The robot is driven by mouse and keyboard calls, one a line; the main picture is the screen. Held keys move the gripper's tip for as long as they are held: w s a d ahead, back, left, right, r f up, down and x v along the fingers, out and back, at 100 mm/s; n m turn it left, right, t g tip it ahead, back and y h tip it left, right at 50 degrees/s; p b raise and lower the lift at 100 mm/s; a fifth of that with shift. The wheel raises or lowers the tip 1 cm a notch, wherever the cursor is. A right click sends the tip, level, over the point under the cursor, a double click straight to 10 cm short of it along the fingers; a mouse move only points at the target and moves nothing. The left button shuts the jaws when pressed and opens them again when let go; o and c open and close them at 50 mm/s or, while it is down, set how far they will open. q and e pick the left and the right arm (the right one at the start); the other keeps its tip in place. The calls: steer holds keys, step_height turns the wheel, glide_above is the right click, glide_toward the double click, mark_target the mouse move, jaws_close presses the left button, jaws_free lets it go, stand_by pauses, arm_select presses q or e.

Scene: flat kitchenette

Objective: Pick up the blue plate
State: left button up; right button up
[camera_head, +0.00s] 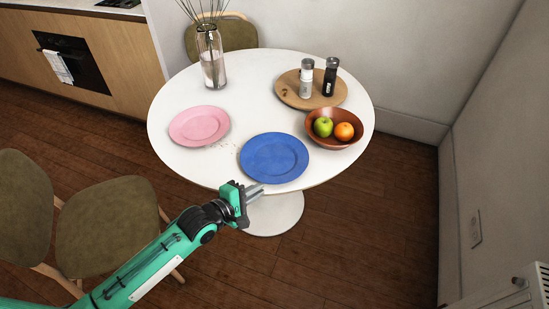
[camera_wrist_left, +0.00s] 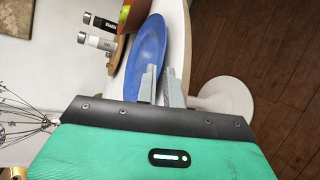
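The blue plate (camera_head: 274,157) lies flat near the front edge of the white round table (camera_head: 190,165). My left gripper (camera_head: 259,187) is at the table's front edge, just short of the plate's near rim, with its fingers pointing toward it. In the left wrist view the blue plate (camera_wrist_left: 147,55) shows just beyond the fingertips (camera_wrist_left: 160,70). The fingers stand a little apart and nothing is clearly held between them. I cannot tell whether a finger touches the rim. My right gripper is in neither view.
A pink plate (camera_head: 199,125) lies to the left. A brown bowl (camera_head: 337,141) with an apple and an orange stands close right of the blue plate. Behind are a wooden board (camera_head: 290,92) with two shakers and a glass vase (camera_head: 211,62). Chairs (camera_head: 105,225) stand at left.

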mark_target(272, 181)
arm_select(q)
steer(key=x, duration=0.5)
steer(key=shift+f, duration=0.1)
jaws_close()
